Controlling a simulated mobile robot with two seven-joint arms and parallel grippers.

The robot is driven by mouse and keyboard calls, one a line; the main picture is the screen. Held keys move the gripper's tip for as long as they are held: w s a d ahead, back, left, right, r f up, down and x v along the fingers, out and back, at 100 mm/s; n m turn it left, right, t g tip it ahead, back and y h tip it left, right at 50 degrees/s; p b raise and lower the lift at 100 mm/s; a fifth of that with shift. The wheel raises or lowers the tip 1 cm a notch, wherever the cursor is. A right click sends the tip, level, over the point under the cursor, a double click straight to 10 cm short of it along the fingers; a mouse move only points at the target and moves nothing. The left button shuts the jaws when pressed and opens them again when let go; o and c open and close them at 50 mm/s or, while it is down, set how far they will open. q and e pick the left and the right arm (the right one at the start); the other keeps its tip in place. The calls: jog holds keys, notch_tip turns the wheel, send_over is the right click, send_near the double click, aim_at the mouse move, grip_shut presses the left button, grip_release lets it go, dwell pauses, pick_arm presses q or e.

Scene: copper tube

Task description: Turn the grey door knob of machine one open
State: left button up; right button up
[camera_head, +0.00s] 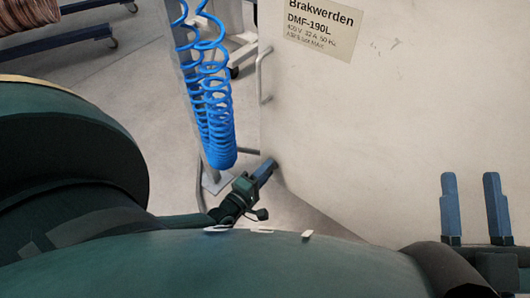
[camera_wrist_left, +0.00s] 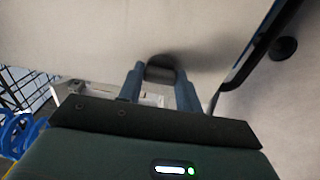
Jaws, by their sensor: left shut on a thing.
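The machine is a large off-white cabinet (camera_head: 400,110) with a label reading Brakwerden DMF-190L (camera_head: 322,22). My left gripper (camera_head: 266,170) is at the cabinet's lower left edge. In the left wrist view, a dark grey rounded knob (camera_wrist_left: 160,69) sits on a pale panel between the two blue fingers of my left gripper (camera_wrist_left: 160,85). The gripper is shut on the knob. The knob cannot be made out in the head view. My right gripper (camera_head: 474,208) is open and empty in front of the cabinet, its two blue fingers apart.
A grey bar handle (camera_head: 263,76) is on the cabinet's left edge. Blue coiled hoses (camera_head: 215,110) hang by a grey post left of it. A copper coil (camera_head: 28,14) and a blue wheeled frame (camera_head: 85,34) stand at the upper left. Grey floor (camera_head: 120,80) is clear between.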

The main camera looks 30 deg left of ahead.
jog(key=shift+f, duration=0.25)
jog(key=shift+s, duration=0.1)
pick_arm(q)
jog(key=o, duration=1)
